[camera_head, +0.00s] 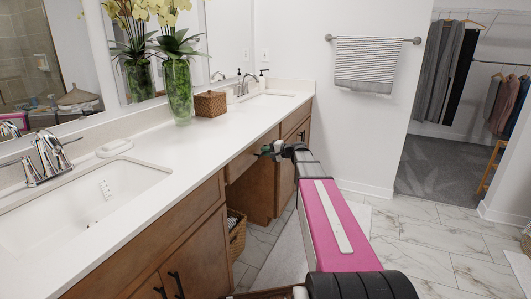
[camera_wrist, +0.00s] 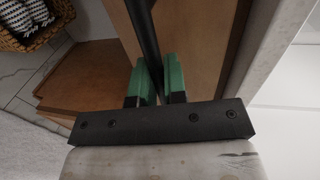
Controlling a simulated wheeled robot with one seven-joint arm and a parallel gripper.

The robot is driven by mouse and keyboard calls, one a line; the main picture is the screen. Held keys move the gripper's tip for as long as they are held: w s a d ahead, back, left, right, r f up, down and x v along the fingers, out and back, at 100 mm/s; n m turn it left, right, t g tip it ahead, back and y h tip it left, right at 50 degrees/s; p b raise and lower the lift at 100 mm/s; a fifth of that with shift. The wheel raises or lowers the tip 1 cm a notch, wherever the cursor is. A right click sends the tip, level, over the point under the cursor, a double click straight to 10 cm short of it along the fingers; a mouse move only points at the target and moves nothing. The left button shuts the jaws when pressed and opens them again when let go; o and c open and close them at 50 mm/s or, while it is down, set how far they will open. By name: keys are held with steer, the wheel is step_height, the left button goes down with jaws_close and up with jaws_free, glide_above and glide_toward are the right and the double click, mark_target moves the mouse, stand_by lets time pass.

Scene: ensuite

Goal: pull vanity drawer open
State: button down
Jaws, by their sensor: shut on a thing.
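The vanity drawer (camera_head: 246,157) is a brown wooden front under the white countertop, above the open knee space. Its front also shows in the wrist view (camera_wrist: 192,40), with a long black bar handle (camera_wrist: 144,32) across it. My gripper (camera_head: 268,151) is at this drawer front. In the wrist view, the green fingers of my gripper (camera_wrist: 158,76) are on either side of the handle and shut on it. In the head view, my gripper and arm hide the handle. I cannot tell whether there is a gap behind the drawer front.
The white countertop (camera_head: 215,139) overhangs the cabinets. A woven basket (camera_head: 237,232) stands in the knee space below. A lower cabinet with black handles (camera_head: 160,255) is nearer on the left. A rug (camera_head: 287,255) lies beside the vanity. The marble floor (camera_head: 420,245) to the right is clear.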

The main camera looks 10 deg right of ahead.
steer(key=f+v, duration=0.3)
steer(key=v, duration=1.4)
steer(key=s+d+f+v, duration=0.1)
steer(key=f+v, duration=0.2)
steer(key=v, duration=1.3)
steer(key=shift+s+d+f, duration=0.2)
steer(key=shift+d, duration=0.1)
steer(key=c, duration=1.2)
jaws_free()
steer(key=v, duration=1)
steer(key=shift+s+d+r, duration=0.1)
steer(key=shift+s+d, duration=0.1)
steer(key=shift+d, duration=0.1)
